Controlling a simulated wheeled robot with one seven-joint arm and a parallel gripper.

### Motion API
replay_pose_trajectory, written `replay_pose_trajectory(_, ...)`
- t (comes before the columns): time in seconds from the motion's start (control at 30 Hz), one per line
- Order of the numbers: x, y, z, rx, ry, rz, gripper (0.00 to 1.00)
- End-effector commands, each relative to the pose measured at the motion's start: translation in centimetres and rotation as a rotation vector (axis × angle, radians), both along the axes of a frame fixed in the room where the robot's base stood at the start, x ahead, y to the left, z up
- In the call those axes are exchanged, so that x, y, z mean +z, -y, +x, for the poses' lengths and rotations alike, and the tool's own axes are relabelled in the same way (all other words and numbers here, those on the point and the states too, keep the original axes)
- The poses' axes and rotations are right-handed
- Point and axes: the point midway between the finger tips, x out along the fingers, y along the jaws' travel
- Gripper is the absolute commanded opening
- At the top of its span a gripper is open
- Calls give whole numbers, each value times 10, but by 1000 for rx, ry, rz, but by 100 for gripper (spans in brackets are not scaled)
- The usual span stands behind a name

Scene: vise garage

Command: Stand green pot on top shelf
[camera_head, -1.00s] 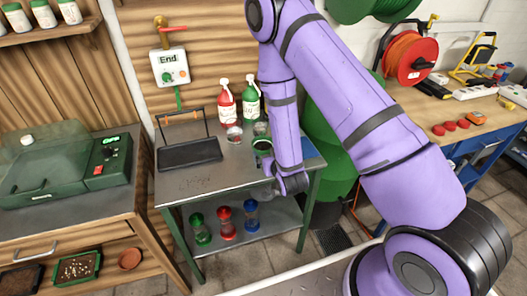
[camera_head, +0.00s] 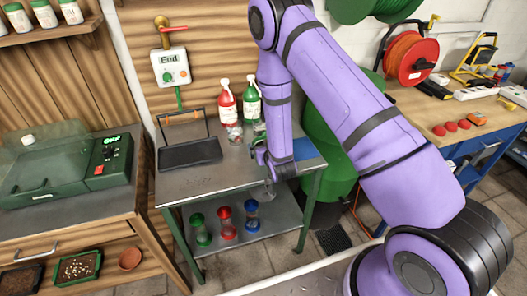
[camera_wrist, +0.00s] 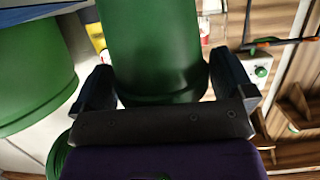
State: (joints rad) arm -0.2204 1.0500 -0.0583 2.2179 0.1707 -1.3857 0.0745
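The green pot fills the upper middle of the wrist view (camera_wrist: 155,50) as a smooth dark green cylinder. The two dark fingers of my gripper (camera_wrist: 162,85) stand on either side of its lower part, very close to its sides. Whether both fingers touch it is unclear. In the head view my gripper (camera_head: 266,168) is at the right part of the metal table (camera_head: 205,182), largely hidden by my purple wrist. Only a small green piece shows beside it. A wall shelf (camera_head: 60,33) with white, green-lidded jars is at the upper left.
Red and green bottles (camera_head: 239,102) stand behind my gripper. A black tray (camera_head: 190,154) lies on the table's left. Green, red and blue items (camera_head: 226,222) stand on the lower shelf. A large green barrel (camera_head: 335,145) is to the right, and a wall box (camera_head: 171,68) is behind.

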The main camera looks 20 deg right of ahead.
Motion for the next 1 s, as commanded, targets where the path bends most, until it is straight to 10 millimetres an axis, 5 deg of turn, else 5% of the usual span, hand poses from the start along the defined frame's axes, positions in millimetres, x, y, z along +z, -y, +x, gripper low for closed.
replay_pose_trajectory(0.03,0,0,0,0,0,0,91)
replay_pose_trajectory(0.2,0,0,0,0,1,0,56)
replay_pose_trajectory(0.63,9,0,0,0,1,0,56)
replay_pose_trajectory(1.0,64,0,0,1,3,0,56)
